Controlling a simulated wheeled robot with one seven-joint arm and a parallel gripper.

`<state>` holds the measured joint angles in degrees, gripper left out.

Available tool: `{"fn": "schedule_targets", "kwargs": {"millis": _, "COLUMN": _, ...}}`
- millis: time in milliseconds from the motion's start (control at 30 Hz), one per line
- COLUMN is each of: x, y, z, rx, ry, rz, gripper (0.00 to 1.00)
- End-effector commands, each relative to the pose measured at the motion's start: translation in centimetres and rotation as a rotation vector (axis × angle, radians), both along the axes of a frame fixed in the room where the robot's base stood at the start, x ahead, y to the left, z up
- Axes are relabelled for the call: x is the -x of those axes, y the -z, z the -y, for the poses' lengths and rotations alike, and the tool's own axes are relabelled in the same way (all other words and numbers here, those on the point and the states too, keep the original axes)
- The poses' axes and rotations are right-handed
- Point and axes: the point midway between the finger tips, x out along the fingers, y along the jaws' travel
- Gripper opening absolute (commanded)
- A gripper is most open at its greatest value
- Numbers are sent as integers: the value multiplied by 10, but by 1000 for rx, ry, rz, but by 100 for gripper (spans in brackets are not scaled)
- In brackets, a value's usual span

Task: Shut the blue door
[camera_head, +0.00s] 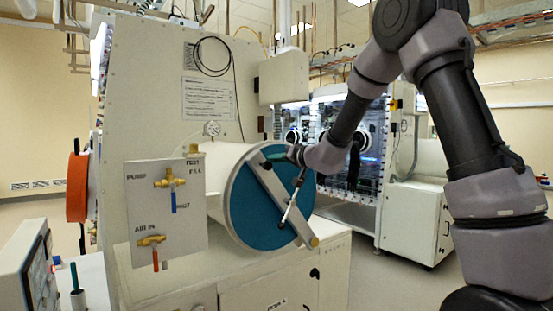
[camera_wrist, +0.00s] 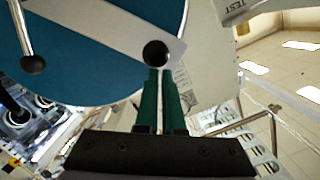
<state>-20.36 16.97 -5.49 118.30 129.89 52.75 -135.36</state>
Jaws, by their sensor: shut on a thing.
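The blue door (camera_head: 250,212) is a round disc at the front end of a white cylinder (camera_head: 213,180) on the glovebox. A pale diagonal bar (camera_head: 284,200) crosses its face, with a metal lever (camera_head: 293,204) at the middle. In the wrist view the blue door (camera_wrist: 85,62) fills the upper left, and the lever's dark ball (camera_wrist: 33,64) shows. My gripper (camera_wrist: 161,72) has its green fingers shut on a black ball knob (camera_wrist: 155,52) at one end of the bar. In the head view my gripper (camera_head: 272,158) is at the door's upper edge. Any gap behind the door cannot be told.
An orange disc (camera_head: 77,187) is at the far left. Another glovebox (camera_head: 345,150) stands behind to the right. Open floor (camera_head: 385,285) lies right of the white base cabinet (camera_head: 270,290).

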Motion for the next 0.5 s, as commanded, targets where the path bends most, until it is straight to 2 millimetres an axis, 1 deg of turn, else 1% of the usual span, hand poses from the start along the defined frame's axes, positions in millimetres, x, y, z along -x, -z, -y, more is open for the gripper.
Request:
{"fn": "schedule_targets", "kwargs": {"millis": 33, "x": 5, "y": 10, "z": -6, "rx": 12, "ry": -15, "rz": -16, "gripper": 0}}
{"fn": "schedule_targets", "kwargs": {"millis": 300, "x": 8, "y": 12, "z": -8, "rx": 17, "ry": -20, "rz": -20, "gripper": 0}}
{"fn": "schedule_targets", "kwargs": {"millis": 400, "x": 13, "y": 11, "z": -3, "rx": 17, "ry": -20, "rz": -20, "gripper": 0}}
{"fn": "schedule_targets", "kwargs": {"millis": 500, "x": 25, "y": 7, "z": 9, "rx": 14, "ry": -16, "rz": -16, "gripper": 0}}
